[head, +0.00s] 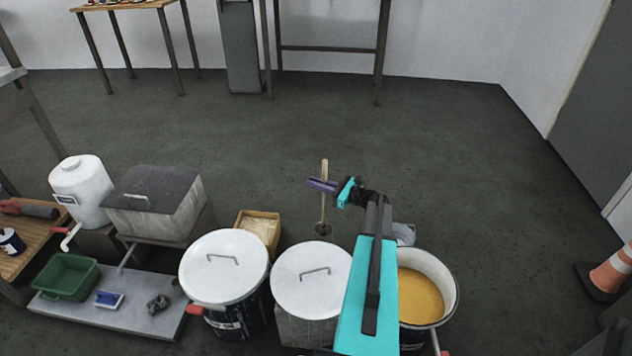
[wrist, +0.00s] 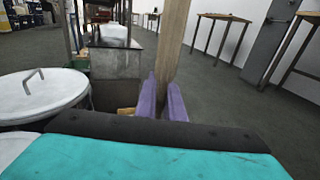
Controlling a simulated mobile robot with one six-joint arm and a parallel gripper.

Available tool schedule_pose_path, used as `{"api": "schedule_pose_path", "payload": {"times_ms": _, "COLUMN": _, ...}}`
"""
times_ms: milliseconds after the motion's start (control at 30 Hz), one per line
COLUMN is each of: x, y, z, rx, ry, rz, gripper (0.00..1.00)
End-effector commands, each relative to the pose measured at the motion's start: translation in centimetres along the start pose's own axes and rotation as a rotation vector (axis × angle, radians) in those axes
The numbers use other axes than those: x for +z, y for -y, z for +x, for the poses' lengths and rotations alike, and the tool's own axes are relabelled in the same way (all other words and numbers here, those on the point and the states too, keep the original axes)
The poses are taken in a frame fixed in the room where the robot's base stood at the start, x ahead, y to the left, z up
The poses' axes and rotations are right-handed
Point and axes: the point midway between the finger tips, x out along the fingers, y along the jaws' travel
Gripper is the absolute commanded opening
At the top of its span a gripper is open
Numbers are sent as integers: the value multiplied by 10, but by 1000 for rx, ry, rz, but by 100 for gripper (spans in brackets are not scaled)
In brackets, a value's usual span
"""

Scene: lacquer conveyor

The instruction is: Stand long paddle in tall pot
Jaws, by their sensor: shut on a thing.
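My gripper (head: 322,186) has purple fingers shut on the wooden shaft of the long paddle (head: 324,168). The paddle is held about upright, with its top above the fingers. In the wrist view the shaft (wrist: 173,40) rises between the fingers (wrist: 163,103). Its lower end reaches a small dark round shape (head: 323,230); I cannot tell whether this is a pot mouth or part of the paddle. A wide open pot (head: 452,278) with yellow-orange contents stands right of my arm, partly hidden by it. I cannot tell for sure which vessel is the tall pot.
Two white-lidded vessels (head: 224,266) (head: 311,279) stand left of my arm. Behind them are a tan-filled box (head: 259,229) and a grey lidded bin (head: 152,202). A low platform (head: 130,312) holds a green tub (head: 67,277). A cone (head: 612,272) stands right.

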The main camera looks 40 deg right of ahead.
Motion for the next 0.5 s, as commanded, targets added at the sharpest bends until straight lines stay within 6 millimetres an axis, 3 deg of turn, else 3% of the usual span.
{"api": "schedule_pose_path", "payload": {"times_ms": 500, "x": -28, "y": 0, "z": 1, "rx": 0, "ry": 1, "rz": 0, "gripper": 0}}
